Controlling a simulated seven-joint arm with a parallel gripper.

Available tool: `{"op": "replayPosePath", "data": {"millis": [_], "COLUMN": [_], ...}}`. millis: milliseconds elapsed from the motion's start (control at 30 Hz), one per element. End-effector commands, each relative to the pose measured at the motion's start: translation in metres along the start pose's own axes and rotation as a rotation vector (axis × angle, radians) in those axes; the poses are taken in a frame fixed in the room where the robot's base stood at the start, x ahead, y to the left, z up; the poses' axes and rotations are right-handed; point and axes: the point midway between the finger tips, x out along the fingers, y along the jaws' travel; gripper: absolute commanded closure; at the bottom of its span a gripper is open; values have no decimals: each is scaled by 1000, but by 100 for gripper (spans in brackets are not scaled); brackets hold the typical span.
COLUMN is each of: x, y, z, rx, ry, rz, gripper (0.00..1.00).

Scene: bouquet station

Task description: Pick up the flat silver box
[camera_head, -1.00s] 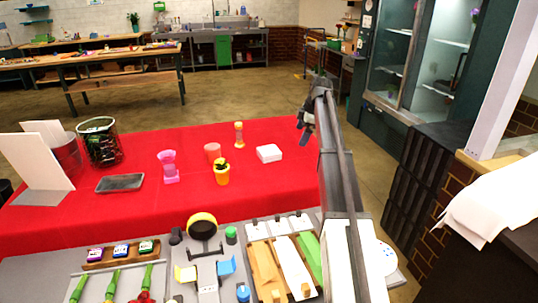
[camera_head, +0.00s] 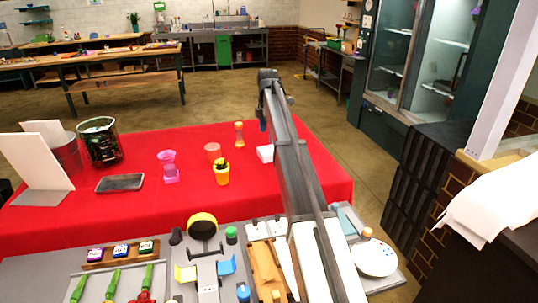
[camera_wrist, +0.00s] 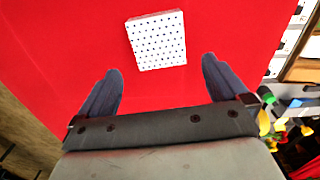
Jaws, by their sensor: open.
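The flat silver box (camera_head: 120,183) is a low grey rectangle with a dark top. It lies on the left part of the red table in the head view. It does not show in the wrist view. My gripper (camera_wrist: 161,65) is open and empty, over the red cloth. A white box with dark dots on top (camera_wrist: 157,41) lies below and just ahead of its fingertips. In the head view my arm covers part of this white box (camera_head: 264,153), and my gripper (camera_head: 263,118) is small and dark, well to the right of the silver box.
A white panel (camera_head: 42,165) and a dark wire-like bin (camera_head: 99,142) stand left of and behind the silver box. A pink vase (camera_head: 169,167), a salmon cup (camera_head: 213,151), a yellow pot (camera_head: 221,174) and an orange hourglass-shaped thing (camera_head: 239,134) stand between it and my arm.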

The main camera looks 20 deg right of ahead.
Motion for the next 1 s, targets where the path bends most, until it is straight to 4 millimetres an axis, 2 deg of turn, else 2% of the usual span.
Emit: {"op": "replayPosePath", "data": {"millis": [100, 467, 733, 1000], "x": [21, 45, 79, 86], "y": [-1, 0, 1, 2], "z": [0, 2, 6, 6], "rx": [0, 1, 0, 1], "ry": [1, 1, 1, 1], "rz": [-2, 0, -1, 1], "gripper": [0, 0, 0, 0]}}
